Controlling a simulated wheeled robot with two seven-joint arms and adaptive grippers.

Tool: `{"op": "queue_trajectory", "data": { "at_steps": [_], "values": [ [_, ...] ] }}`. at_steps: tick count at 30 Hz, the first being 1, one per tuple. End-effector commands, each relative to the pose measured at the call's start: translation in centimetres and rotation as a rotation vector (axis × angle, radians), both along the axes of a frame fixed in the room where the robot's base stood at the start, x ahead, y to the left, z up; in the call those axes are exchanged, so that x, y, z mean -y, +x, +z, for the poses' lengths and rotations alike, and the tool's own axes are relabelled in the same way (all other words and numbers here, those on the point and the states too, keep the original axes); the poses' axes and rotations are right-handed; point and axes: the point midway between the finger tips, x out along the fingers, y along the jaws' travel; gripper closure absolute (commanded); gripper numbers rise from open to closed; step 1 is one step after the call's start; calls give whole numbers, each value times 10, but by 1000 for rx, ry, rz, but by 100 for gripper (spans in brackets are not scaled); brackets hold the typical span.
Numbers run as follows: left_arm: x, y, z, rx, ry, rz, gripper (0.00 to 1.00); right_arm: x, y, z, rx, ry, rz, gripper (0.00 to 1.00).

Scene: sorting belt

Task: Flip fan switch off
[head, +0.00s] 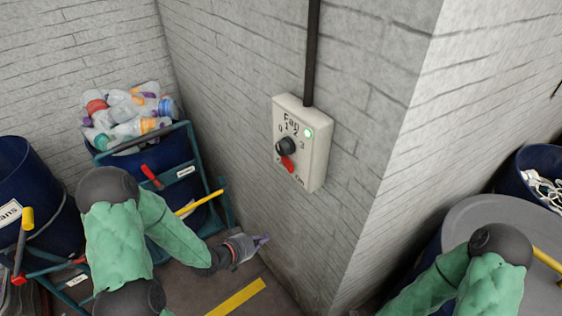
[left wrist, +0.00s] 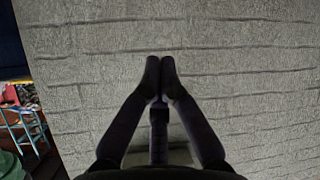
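The fan switch box (head: 316,160) is a cream box on the grey brick wall near the middle of the head view. It is labelled "Fan" and has numbers around a black knob (head: 286,146). A lit green lamp (head: 308,133) is at its upper right. A red lever (head: 288,165) is below the knob, near the word "On". My left gripper (head: 262,241) is below the box and apart from it. Its fingertips (left wrist: 160,70) are together with nothing between them, facing bare wall in the left wrist view. My right gripper is out of view.
A dark conduit (head: 312,55) runs up from the box. A blue barrel (head: 165,155) of plastic bottles on a teal cart stands at left, with another blue barrel (head: 25,190) beside it. The wall corner juts out right of the box. A grey round lid (head: 480,215) is at right.

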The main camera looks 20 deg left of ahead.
Motion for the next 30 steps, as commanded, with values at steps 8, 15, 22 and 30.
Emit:
{"op": "queue_trajectory", "data": {
  "at_steps": [8, 15, 22, 30],
  "values": [
    [-44, -11, 199, 478, 11, -219, 100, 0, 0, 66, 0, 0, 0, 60],
    [-51, -53, 270, 632, 13, -398, 100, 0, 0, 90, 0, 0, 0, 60],
    [-51, -63, 279, 653, 11, -442, 100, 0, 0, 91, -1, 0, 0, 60],
    [-50, -62, 278, 653, 11, -441, 100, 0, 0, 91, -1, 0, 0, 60]
  ]
}}
